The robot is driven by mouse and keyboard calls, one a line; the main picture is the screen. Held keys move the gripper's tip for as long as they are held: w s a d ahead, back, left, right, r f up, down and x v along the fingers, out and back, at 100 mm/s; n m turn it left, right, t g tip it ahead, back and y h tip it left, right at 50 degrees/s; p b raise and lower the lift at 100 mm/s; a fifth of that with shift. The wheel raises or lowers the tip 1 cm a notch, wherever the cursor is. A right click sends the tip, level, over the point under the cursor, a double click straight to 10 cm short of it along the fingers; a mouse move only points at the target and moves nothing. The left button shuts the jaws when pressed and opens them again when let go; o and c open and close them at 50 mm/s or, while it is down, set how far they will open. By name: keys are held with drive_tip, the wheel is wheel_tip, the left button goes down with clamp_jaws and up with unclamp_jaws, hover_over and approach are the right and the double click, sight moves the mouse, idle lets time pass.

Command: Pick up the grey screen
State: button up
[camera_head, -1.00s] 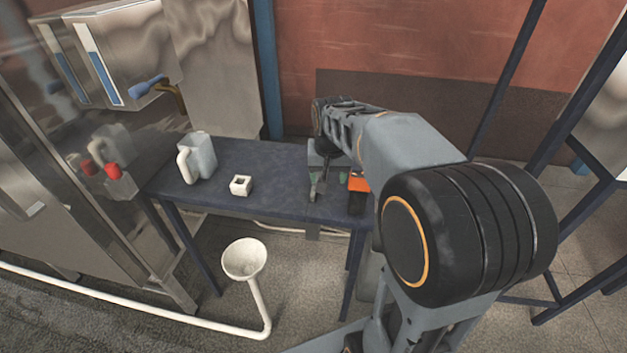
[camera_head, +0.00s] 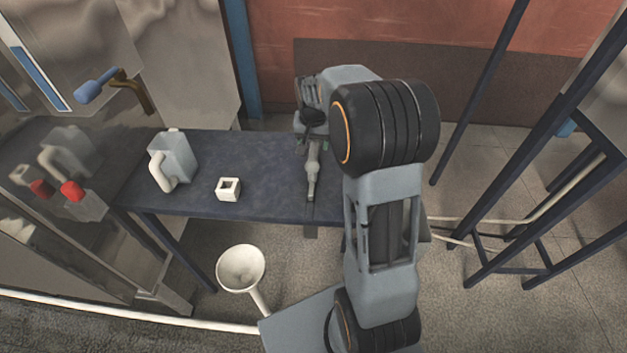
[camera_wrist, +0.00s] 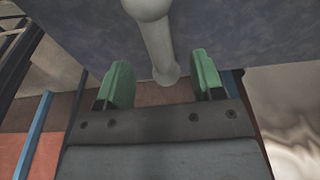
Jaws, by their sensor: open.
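A slim pale grey piece with rounded, thicker sections (camera_head: 312,178) lies on the dark blue table at its right part; it is the likeliest grey screen, though it looks more like a rod than a flat panel. In the wrist view the grey piece (camera_wrist: 156,40) runs from the top edge down to between my two green fingertips. My gripper (camera_wrist: 163,80) is open, with a finger on each side of its end and a gap to both. In the head view my arm and wrist hide most of the gripper and the far end of the piece.
The dark blue table (camera_head: 265,200) also holds a grey jug (camera_head: 178,155) and a small white square block with a hole (camera_head: 228,189), both left of my gripper. A white funnel (camera_head: 241,268) stands below the front edge. The table between block and grey piece is clear.

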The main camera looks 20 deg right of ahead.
sight(314, 150)
drive_tip(key=shift+w+d+f+p, duration=0.1)
drive_tip(key=shift+w+f+p, duration=0.1)
drive_tip(key=shift+f, duration=0.95)
drive_tip(key=shift+w+d+f+p, duration=0.1)
drive_tip(key=shift+f+p, duration=0.05)
drive_tip(key=shift+f, duration=0.95)
drive_tip(key=shift+w+d+f+p, duration=0.1)
drive_tip(key=shift+w+f+p, duration=0.1)
drive_tip(key=shift+f, duration=0.95)
drive_tip(key=shift+s, duration=0.1)
clamp_jaws()
